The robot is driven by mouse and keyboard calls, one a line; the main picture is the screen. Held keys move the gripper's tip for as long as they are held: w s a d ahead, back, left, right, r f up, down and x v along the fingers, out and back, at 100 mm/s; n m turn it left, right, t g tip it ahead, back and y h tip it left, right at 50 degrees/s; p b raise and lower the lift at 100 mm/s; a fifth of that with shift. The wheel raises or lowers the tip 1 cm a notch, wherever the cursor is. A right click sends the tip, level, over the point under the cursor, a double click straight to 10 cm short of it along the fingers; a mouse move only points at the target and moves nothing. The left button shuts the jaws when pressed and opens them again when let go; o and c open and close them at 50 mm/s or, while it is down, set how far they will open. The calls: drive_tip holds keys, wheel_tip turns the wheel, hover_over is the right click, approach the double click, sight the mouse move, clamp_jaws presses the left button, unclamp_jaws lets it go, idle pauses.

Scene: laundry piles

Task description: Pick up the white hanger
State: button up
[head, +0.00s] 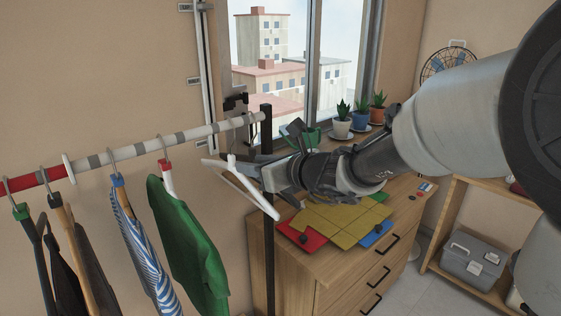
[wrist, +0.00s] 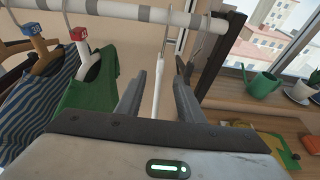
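The white hanger (head: 248,190) is bare and hangs near the right end of the clothes rail in the head view. My gripper (head: 240,164) reaches in from the right at the hanger's upper part. In the wrist view the hanger (wrist: 157,85) shows edge-on as a thin white strip between the two fingers of my gripper (wrist: 160,82). The fingers stand apart, with a visible gap on each side of the hanger. The lower part of the hanger is hidden in the wrist view by my gripper's body.
The rail (head: 200,132) carries a green shirt (head: 190,240), a striped shirt (head: 138,245) and darker clothes to the left. A black post (head: 266,150) stands just right of the hanger.

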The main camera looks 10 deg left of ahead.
sight(234, 162)
drive_tip(key=x, duration=0.6)
drive_tip(key=shift+w+a+f, duration=0.2)
drive_tip(key=shift+a, duration=0.05)
drive_tip(key=x, duration=0.4)
drive_tip(key=shift+w+a+f, duration=0.1)
drive_tip(key=shift+w+f, duration=0.05)
drive_tip(key=shift+w, duration=0.05)
clamp_jaws()
idle(0.9)
